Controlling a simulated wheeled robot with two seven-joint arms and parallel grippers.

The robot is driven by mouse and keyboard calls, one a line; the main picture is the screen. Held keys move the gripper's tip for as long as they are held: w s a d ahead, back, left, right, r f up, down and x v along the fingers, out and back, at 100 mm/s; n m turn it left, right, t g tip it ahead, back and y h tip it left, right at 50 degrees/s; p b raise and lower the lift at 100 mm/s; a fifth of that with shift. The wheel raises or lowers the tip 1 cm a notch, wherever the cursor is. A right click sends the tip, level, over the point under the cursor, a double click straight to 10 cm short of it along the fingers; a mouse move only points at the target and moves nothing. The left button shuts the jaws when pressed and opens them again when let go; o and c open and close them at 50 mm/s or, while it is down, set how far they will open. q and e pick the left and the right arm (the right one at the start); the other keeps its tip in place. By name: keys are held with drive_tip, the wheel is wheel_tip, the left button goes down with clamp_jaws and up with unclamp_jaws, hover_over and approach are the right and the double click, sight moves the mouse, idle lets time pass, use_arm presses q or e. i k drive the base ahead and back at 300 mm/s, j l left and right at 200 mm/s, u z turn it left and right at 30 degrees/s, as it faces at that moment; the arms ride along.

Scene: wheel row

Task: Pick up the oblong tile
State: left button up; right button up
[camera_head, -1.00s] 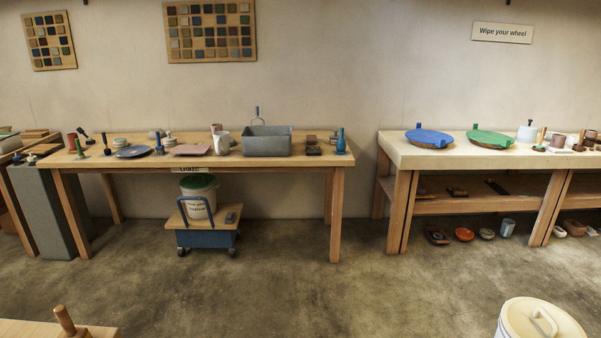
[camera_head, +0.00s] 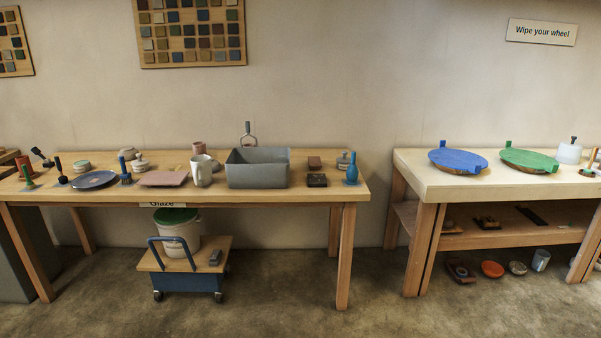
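I cannot tell for sure which thing is the oblong tile. A flat pinkish slab (camera_head: 163,179), longer than it is wide, lies on the wooden glaze table (camera_head: 110,198), between a blue brush-like tool (camera_head: 125,173) and a white mug (camera_head: 202,171). A small dark block (camera_head: 316,180) and a reddish-brown block (camera_head: 314,162) lie right of the grey basin (camera_head: 257,170). A grey oblong block (camera_head: 215,257) lies on the cart under the table. Neither of my grippers is in view.
A blue cart (camera_head: 187,279) with a lidded bucket (camera_head: 177,229) stands under the glaze table. A second table (camera_head: 445,183) at the right holds blue (camera_head: 458,159) and green (camera_head: 528,158) discs. The concrete floor in front is clear, and a gap separates the tables.

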sight(313, 162)
drive_tip(key=i+j+z, duration=0.1)
drive_tip(key=i+z, duration=0.2)
drive_tip(key=i, duration=1.15)
drive_tip(key=i+l+u, duration=0.1)
drive_tip(key=i+l, duration=0.35)
drive_tip(key=i+l+u, duration=0.15)
drive_tip(key=i+l, duration=0.25)
drive_tip(key=i+l+u, duration=0.1)
drive_tip(key=i+l, duration=0.3)
drive_tip(key=l, duration=0.25)
